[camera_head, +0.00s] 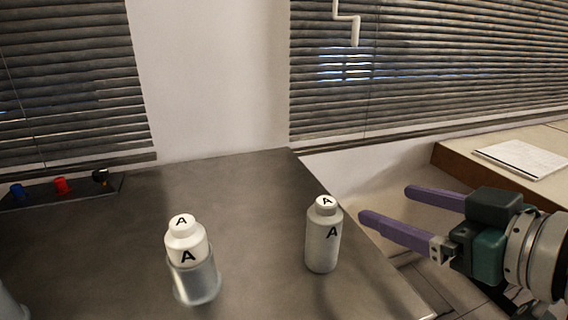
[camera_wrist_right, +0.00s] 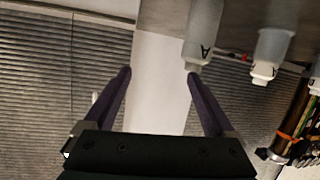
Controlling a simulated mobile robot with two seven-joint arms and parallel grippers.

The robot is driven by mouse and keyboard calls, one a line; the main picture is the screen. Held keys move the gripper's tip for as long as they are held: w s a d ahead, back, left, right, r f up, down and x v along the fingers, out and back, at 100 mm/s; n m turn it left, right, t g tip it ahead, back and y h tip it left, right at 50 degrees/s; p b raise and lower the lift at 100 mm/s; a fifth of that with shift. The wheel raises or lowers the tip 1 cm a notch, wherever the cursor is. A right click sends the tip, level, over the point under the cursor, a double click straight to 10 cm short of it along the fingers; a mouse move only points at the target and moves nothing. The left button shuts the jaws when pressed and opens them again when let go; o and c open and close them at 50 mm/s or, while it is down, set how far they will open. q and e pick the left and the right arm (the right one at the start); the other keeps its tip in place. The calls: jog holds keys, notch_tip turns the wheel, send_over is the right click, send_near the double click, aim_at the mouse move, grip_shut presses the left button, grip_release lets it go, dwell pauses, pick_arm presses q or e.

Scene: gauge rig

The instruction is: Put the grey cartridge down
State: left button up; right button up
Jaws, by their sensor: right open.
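The grey cartridge (camera_head: 322,248), marked A on cap and side, stands upright on the dark grey table (camera_head: 255,185) near its right edge. My right gripper (camera_head: 386,204) is open and empty, to the right of the cartridge and apart from it in the head view. In the right wrist view the cartridge (camera_wrist_right: 205,28) appears upside down at the top, near the right-hand finger of the gripper (camera_wrist_right: 158,75); whether they touch is unclear there. A white-topped bottle marked A (camera_head: 187,245) sits in a clear or pale grey cup (camera_head: 196,284) to the left. My left gripper is not seen.
A dark strip (camera_head: 115,187) at the back left carries blue (camera_head: 17,190), red (camera_head: 61,185) and black (camera_head: 100,177) pieces. A pale object (camera_head: 10,307) is cut off at the lower left. A wooden-edged desk with a paper pad (camera_head: 522,159) stands right. The table's back middle is clear.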

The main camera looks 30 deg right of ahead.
jog(key=s+f+m+g+h, duration=0.1)
jog(key=g+h, duration=0.1)
jog(key=s+f+m+g+h, duration=0.1)
jog(key=s+f+g, duration=0.1)
jog(key=shift+s+d+f+m+h, duration=0.1)
jog(key=shift+s+f+m+h, duration=0.05)
jog(key=shift+m+h, duration=0.2)
jog(key=s+a+f+g, duration=0.1)
jog(key=s+a+f+g+y, duration=0.1)
jog(key=a+g, duration=0.1)
jog(key=shift+s+a+f, duration=0.1)
jog(key=shift+s+f, duration=0.1)
jog(key=shift+s, duration=0.2)
jog(key=s+a+f+n+g+y, duration=0.1)
jog(key=s+a+n+g+y, duration=0.3)
jog(key=a, duration=0.5)
jog(key=shift+s+a+f, duration=0.15)
jog(key=shift+s+f, duration=0.05)
jog(key=shift+s, duration=0.65)
jog(key=shift+n, duration=0.25)
